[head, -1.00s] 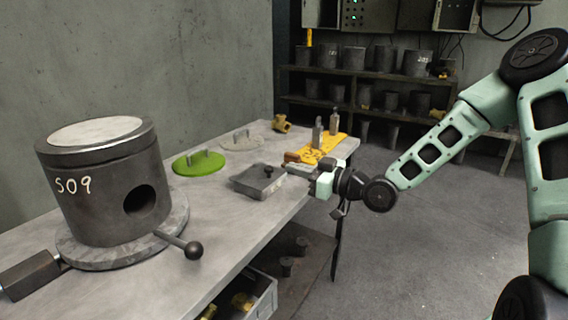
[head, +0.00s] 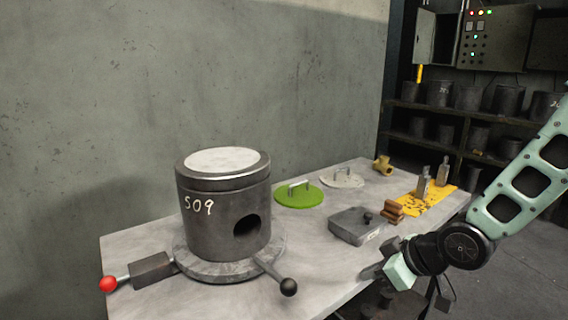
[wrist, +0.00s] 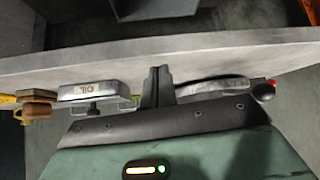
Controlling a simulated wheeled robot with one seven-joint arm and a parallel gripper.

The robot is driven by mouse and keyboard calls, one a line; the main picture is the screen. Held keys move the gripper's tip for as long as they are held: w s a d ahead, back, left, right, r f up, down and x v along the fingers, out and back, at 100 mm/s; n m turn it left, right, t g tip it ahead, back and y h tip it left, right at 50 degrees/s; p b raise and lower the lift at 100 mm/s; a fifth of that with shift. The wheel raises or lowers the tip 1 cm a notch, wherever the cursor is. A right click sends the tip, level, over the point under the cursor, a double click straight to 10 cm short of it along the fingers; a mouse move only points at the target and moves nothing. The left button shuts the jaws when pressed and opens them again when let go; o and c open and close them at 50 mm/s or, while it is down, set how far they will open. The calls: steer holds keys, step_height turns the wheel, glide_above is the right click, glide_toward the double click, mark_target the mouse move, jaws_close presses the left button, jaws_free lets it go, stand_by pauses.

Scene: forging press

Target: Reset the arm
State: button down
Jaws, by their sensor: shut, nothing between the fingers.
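My arm (head: 525,180) reaches in from the right in the head view. My gripper (head: 372,270) is at the table's front edge, in front of the grey lidded box (head: 352,226); it looks blurred there. In the wrist view my gripper's two fingers (wrist: 157,82) are together with nothing between them. The box, marked OIL, also shows upside down at the left of the wrist view (wrist: 92,91).
The table (head: 320,262) holds a dark cylinder marked 509 (head: 225,205) with ball-ended levers, a green lid (head: 300,196), a grey lid (head: 342,178), a brass fitting (head: 383,165), brown blocks (head: 394,212) and a yellow mat (head: 428,202). Shelves (head: 440,111) stand behind. Open floor lies right.

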steer(key=s+a+r+g+h+p, duration=0.1)
steer(key=s+r, duration=0.3)
steer(key=s, duration=0.4)
steer(key=s+a+r+m+g+h+p, duration=0.1)
steer(key=s+r+g+h+p, duration=0.1)
steer(key=s, duration=0.6)
steer(key=s+a+r+g+h+p, duration=0.1)
steer(key=s+a+r+g+h, duration=0.1)
steer(key=s+r, duration=0.4)
steer(key=s+g, duration=0.1)
steer(key=s, duration=0.1)
steer(key=shift+s+m, duration=0.4)
